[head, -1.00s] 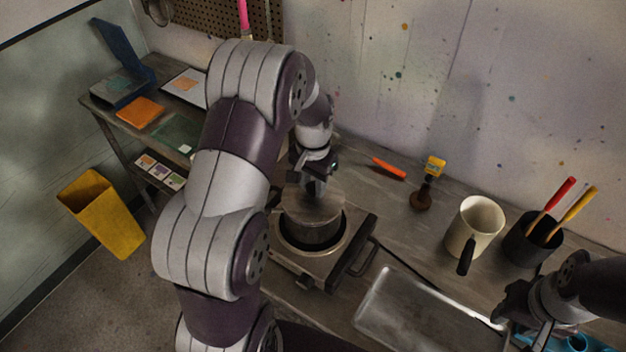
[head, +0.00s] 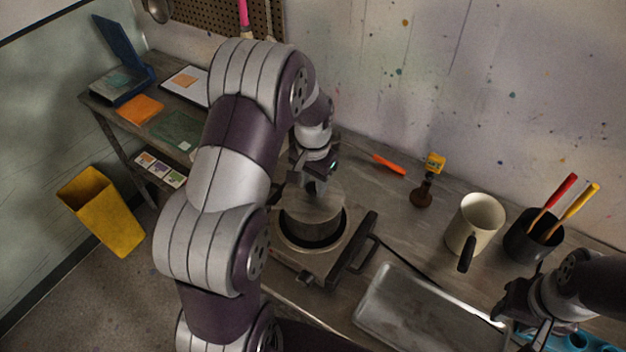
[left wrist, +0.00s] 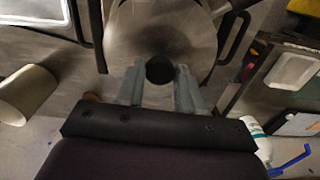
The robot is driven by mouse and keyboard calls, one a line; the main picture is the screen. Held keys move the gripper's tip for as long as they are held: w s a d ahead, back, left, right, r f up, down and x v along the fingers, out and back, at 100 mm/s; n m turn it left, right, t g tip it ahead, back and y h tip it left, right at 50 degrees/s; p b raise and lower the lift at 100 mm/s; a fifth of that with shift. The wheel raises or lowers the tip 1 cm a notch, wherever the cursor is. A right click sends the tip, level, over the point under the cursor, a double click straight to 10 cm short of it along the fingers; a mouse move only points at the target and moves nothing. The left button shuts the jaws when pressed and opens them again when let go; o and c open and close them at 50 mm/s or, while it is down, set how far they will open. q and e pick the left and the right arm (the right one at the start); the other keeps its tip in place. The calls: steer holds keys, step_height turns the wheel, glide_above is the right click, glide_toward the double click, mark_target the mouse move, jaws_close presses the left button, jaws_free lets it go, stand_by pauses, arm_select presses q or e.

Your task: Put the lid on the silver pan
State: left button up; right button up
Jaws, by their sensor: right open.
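The grey round lid (head: 322,203) is over the silver pan (head: 312,231), which stands on the hot plate (head: 300,262). Whether the lid rests fully on the rim or hovers just above it, I cannot tell. My left gripper (head: 316,190) points down at the middle of the lid. In the left wrist view my fingers (left wrist: 159,82) close on both sides of the lid's black knob (left wrist: 159,69), with the lid's disc (left wrist: 135,35) beyond. My right gripper (head: 508,302) is open and empty at the right, over the bench.
A metal tray (head: 400,318) lies right of the hot plate. A cream mug (head: 477,222), a black cup of tools (head: 528,240), a brown stamp (head: 422,195) and an orange tool (head: 388,164) stand or lie behind. A yellow bin (head: 104,214) is on the floor at left.

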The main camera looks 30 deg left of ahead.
arm_select(q)
steer(key=o, duration=0.4)
steer(key=shift+r, duration=0.25)
step_height(320, 180, up, 6)
steer(key=shift+w+f+b, duration=0.1)
steer(key=shift+b, duration=1)
step_height(320, 180, up, 6)
steer(key=p, duration=0.3)
steer(key=shift+r+p, duration=0.2)
steer(key=shift+p, duration=0.2)
